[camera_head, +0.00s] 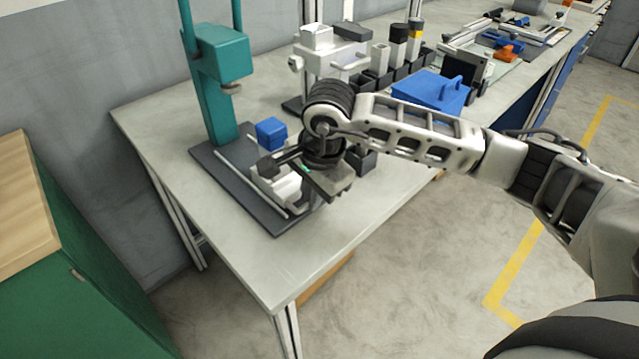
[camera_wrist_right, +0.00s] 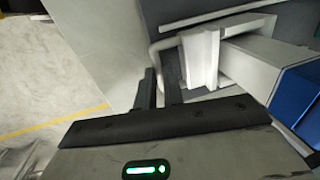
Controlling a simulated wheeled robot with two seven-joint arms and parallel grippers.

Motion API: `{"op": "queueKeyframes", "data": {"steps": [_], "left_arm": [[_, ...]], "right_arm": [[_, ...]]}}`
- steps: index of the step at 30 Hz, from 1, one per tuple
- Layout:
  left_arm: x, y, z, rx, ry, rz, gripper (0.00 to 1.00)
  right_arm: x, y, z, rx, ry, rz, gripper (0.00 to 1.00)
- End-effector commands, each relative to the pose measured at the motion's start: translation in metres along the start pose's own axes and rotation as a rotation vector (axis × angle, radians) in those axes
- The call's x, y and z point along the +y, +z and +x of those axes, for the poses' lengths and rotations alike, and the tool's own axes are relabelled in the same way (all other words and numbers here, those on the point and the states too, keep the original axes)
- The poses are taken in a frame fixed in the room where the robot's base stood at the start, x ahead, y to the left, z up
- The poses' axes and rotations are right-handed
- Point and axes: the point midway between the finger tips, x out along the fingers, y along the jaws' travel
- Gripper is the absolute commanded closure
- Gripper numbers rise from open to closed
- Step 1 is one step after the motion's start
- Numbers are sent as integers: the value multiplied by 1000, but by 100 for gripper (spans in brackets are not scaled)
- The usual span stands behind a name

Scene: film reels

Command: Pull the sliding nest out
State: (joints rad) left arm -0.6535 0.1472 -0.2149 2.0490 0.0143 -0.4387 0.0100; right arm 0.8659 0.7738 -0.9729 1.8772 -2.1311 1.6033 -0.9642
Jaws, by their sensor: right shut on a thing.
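The sliding nest (camera_head: 285,190) is a pale block on the dark base plate (camera_head: 232,186) of a teal press (camera_head: 222,75). It also shows in the right wrist view as pale blocks (camera_wrist_right: 245,65) with an upright white plate (camera_wrist_right: 203,58) at the near end. My right gripper (camera_head: 312,190) is low at the nest's front end. In the wrist view its two dark fingers (camera_wrist_right: 161,88) are shut at the end of a thin pale bar, seemingly the nest's handle; the grip itself is largely hidden. My left gripper is not in view.
A blue block (camera_head: 270,132) is by the nest's rear. Grey devices, dark bins (camera_head: 385,75) and a blue lidded box (camera_head: 432,90) stand farther back on the table. The table's front left corner (camera_head: 275,275) is bare. A green cabinet (camera_head: 70,270) stands left.

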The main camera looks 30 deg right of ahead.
Motion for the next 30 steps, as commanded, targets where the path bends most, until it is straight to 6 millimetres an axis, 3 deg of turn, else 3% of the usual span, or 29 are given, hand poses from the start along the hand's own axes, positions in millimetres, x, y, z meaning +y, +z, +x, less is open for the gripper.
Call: {"op": "queueKeyframes", "data": {"steps": [11, 14, 15, 24, 30], "left_arm": [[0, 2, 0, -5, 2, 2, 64], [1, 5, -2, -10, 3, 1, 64], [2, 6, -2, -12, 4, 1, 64], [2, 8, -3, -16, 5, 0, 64], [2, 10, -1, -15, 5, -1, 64]], "right_arm": [[1, 3, -2, 2, -3, -9, 100], [1, 2, -2, 2, -3, -8, 71], [1, 2, -2, 2, -3, -8, 68], [1, 3, -3, 0, -2, -9, 68], [1, 3, -29, 2, -8, -10, 68]]}}
